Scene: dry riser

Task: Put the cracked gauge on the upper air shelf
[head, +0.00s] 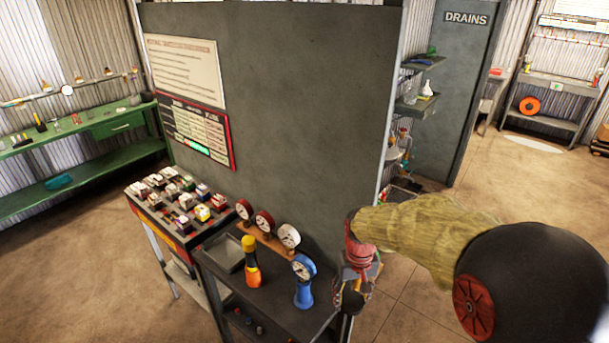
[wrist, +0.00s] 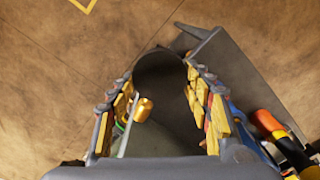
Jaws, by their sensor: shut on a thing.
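My gripper (head: 353,292) is at the right end of a dark bench, beside the blue gauge. In the wrist view its yellow-padded fingers are closed around a dark, rounded thing (wrist: 162,72) with a brass fitting (wrist: 145,108). It looks like a gauge, but its face and any crack are hidden. An upper shelf (head: 423,63) and a lower shelf (head: 413,107) hang beyond the grey wall. No label shows which is the upper air shelf.
The bench (head: 270,296) bears a blue gauge (head: 303,272), an orange-and-black tool (head: 250,262) and a rack with red gauges (head: 264,222) and a pale one (head: 289,236). A grey wall (head: 290,100) stands behind. Floor (head: 530,190) is open at right.

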